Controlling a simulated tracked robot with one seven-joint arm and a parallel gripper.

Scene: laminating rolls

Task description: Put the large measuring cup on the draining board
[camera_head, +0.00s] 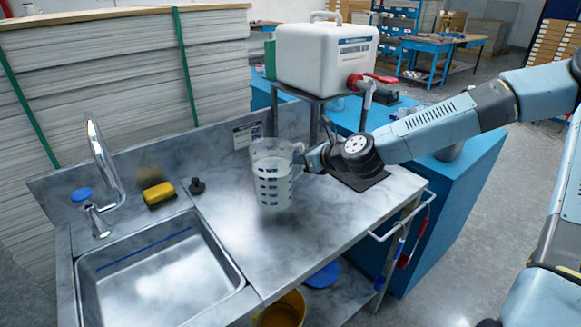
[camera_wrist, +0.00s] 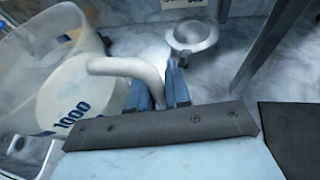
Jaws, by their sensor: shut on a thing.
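The large measuring cup (camera_head: 272,180) is clear, with dark blue marks, and is upright over the steel draining board (camera_head: 320,225) right of the sink. I cannot tell whether its base touches the board. My gripper (camera_head: 303,159) reaches in from the right, shut on the cup's handle. In the wrist view, the fingers (camera_wrist: 158,90) close around the pale handle (camera_wrist: 125,68), and the cup (camera_wrist: 75,95) with its "1000" mark is at the left. My wrist hides part of the board behind it.
The sink basin (camera_head: 160,270), tap (camera_head: 105,165), yellow sponge (camera_head: 159,194) and black stopper (camera_head: 197,186) are to the left. A white water tank (camera_head: 325,58) on a stand is behind. A round metal piece (camera_wrist: 192,38) shows in the wrist view. The board's front is clear.

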